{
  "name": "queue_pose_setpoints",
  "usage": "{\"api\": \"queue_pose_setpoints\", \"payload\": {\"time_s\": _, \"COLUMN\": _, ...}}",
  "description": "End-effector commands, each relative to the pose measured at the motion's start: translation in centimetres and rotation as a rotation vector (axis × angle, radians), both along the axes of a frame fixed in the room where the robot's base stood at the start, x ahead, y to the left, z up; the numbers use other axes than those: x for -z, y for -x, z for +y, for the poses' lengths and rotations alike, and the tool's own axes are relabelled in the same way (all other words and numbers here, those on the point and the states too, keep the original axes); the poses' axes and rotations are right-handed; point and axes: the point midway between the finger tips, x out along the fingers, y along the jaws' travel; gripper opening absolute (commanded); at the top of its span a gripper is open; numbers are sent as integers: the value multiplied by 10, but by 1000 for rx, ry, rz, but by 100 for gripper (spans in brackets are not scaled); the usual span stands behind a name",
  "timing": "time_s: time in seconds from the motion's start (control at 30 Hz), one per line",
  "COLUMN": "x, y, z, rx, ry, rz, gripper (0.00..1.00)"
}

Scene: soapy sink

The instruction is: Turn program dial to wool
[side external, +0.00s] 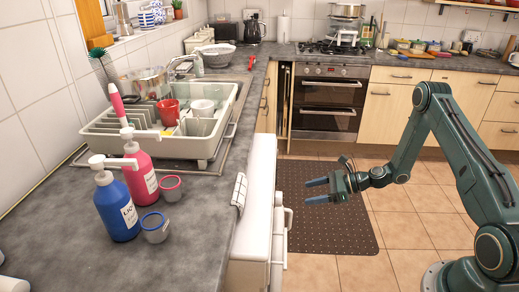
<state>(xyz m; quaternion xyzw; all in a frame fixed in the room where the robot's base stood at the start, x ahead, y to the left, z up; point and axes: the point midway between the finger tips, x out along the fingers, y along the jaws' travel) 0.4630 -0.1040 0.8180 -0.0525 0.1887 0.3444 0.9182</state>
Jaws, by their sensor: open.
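A white appliance (257,215) stands under the counter's edge, seen almost edge-on. Small white parts stick out from its front near my gripper. I cannot tell which of them, if any, is the program dial, and no wool marking can be read. My gripper (314,191) is open and empty, with its two blue-tipped fingers pointing left toward the appliance's front. A gap shows between the fingertips and the appliance in this view.
A blue bottle (117,208), a pink bottle (144,172) and two cups stand on the grey counter (190,235). A dish rack (220,125) holds dishes behind them. The floor around the dark mat (335,235) is clear.

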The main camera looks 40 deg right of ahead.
Motion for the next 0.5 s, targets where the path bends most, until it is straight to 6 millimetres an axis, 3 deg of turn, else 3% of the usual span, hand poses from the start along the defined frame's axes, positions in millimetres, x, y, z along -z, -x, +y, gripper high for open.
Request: {"api": "queue_pose_setpoints", "payload": {"time_s": 0.5, "x": 30, "y": -53, "z": 48, "rx": -4, "ry": 0, "rz": -1, "gripper": 69}}
